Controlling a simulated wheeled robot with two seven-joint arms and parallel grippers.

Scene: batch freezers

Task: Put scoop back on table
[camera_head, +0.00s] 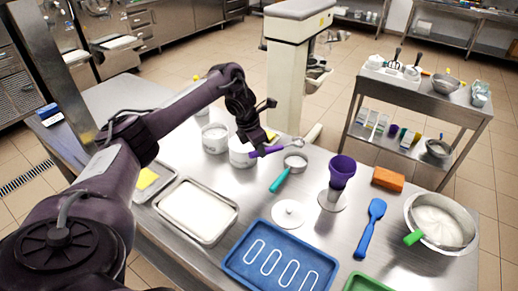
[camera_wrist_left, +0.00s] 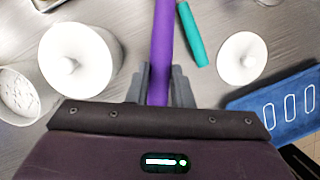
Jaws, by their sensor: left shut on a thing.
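My left gripper (camera_head: 259,147) is shut on the purple handle of a scoop (camera_head: 270,150). In the head view the scoop's pale head points right, near the white cup of a teal-handled tool. In the left wrist view the purple handle (camera_wrist_left: 162,45) runs up between the fingers (camera_wrist_left: 160,90), and its far end is cut off. The scoop appears above the steel table (camera_head: 240,190); I cannot tell the exact gap. My right gripper is not in view.
White tubs (camera_head: 214,139) stand close to the gripper. The teal-handled tool (camera_head: 281,178), a white lid (camera_head: 289,213), a blue tray (camera_head: 235,262), a purple cup (camera_head: 342,170), a blue spatula (camera_head: 367,230), an orange block (camera_head: 388,179) and a steel bowl (camera_head: 470,243) surround small bare patches.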

